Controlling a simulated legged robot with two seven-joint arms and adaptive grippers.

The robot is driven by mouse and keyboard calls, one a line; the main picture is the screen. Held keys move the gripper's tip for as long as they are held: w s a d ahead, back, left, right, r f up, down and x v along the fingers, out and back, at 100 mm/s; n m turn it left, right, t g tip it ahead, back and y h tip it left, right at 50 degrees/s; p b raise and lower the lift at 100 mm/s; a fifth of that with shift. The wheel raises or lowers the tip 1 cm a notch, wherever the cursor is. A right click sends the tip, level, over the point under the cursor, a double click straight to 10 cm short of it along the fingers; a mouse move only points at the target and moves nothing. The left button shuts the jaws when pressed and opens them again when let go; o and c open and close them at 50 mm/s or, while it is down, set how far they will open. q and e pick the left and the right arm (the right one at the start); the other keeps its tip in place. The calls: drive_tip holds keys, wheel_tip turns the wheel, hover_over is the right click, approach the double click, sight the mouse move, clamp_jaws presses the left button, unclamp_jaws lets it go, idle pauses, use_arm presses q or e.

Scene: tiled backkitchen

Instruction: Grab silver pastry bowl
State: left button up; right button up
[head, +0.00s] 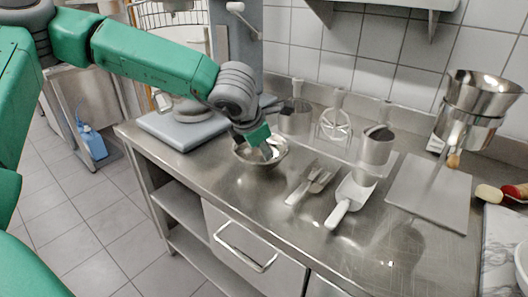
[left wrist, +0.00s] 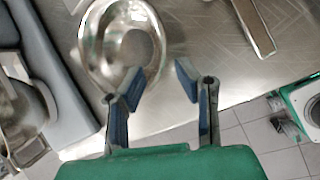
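A shiny silver bowl (head: 278,157) stands on the steel counter in the head view, partly hidden behind my left gripper. It also shows at the upper left of the left wrist view (left wrist: 112,38), its inside facing the camera. My left gripper (head: 264,151) is right over the bowl in the head view. In the left wrist view the left gripper (left wrist: 158,82) is open with nothing between its fingers. Its left finger overlaps the bowl's near rim; the right finger lies over bare counter beside the bowl. I cannot tell if a finger touches the rim.
A grey scale (head: 180,132) stands left of the bowl. A white-handled scoop (head: 346,203) and metal tools (head: 310,184) lie to the right. Metal containers (head: 376,147) stand behind, near the tiled wall. The counter's front edge (head: 200,190) is close to the bowl.

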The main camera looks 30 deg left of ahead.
sight(273, 165)
use_arm(q)
drive_tip(key=x, duration=0.5)
drive_tip(key=shift+d, duration=0.1)
drive_tip(key=shift+w+a+f, duration=0.2)
drive_tip(key=shift+a+f, duration=0.15)
drive_tip(key=x, duration=0.4)
drive_tip(key=shift+w+d+f+b, duration=0.1)
drive_tip(key=shift+w+f+b, duration=0.1)
drive_tip(key=shift+w+b, duration=0.15)
drive_tip(key=shift+w+d, duration=0.1)
drive_tip(key=shift+d, duration=0.15)
clamp_jaws()
drive_tip(key=shift+a, duration=0.2)
